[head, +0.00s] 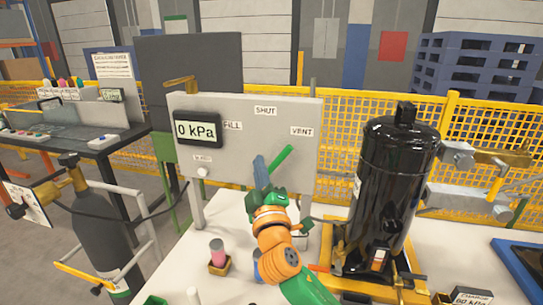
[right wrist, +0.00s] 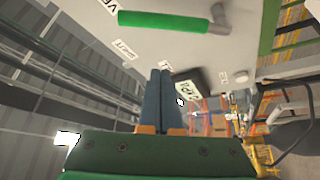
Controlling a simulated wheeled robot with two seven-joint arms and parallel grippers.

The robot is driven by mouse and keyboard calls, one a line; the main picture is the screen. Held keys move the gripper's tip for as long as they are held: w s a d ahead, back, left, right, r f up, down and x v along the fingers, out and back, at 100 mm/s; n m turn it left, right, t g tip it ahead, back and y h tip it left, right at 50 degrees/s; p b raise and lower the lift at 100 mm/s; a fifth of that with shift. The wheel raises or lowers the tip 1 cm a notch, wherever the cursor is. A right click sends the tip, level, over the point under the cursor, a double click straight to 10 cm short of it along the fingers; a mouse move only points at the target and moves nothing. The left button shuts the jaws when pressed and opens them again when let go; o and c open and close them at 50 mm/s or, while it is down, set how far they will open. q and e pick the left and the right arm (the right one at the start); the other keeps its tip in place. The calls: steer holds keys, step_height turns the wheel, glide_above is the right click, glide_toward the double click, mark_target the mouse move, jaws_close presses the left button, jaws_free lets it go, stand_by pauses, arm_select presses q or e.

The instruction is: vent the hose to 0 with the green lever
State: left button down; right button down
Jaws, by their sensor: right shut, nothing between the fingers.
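The green lever (head: 280,161) is on the grey panel (head: 225,165) and points up and right toward the VENT label (head: 301,132). It also shows at the top of the right wrist view (right wrist: 165,21), near the VENT label. The display (head: 196,130) on the panel reads 0 kPa. My right gripper (head: 260,168) is in front of the panel, just left of the lever in the head view. Its blue-grey fingers (right wrist: 160,90) are together and empty, apart from the lever in the right wrist view. My left gripper is not in view.
A black tank (head: 393,185) stands to the right of the panel on a yellow frame. A dark gas cylinder (head: 103,235) with a black hose is at the left. A small pink-topped item (head: 217,250) and other small parts are on the white tabletop (head: 180,275).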

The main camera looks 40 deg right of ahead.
mark_target(277, 161)
steer(key=d, duration=0.3)
steer(key=w+d+f, duration=0.1)
steer(key=shift+w+d+p, duration=0.1)
steer(key=shift+d+p, duration=0.05)
steer(key=shift+p, duration=0.25)
steer(key=f+m+h+b, duration=0.1)
steer(key=b, duration=0.2)
steer(key=s+m+b, duration=0.1)
steer(key=m+b, duration=0.1)
steer(key=b, duration=0.1)
steer(key=shift+d+f+h, duration=0.35)
steer(key=shift+h, duration=0.05)
steer(key=shift+r+m+b, duration=0.1)
steer(key=shift+m+b, duration=0.3)
steer(key=shift+d+r, duration=0.15)
steer(key=shift+r, duration=0.1)
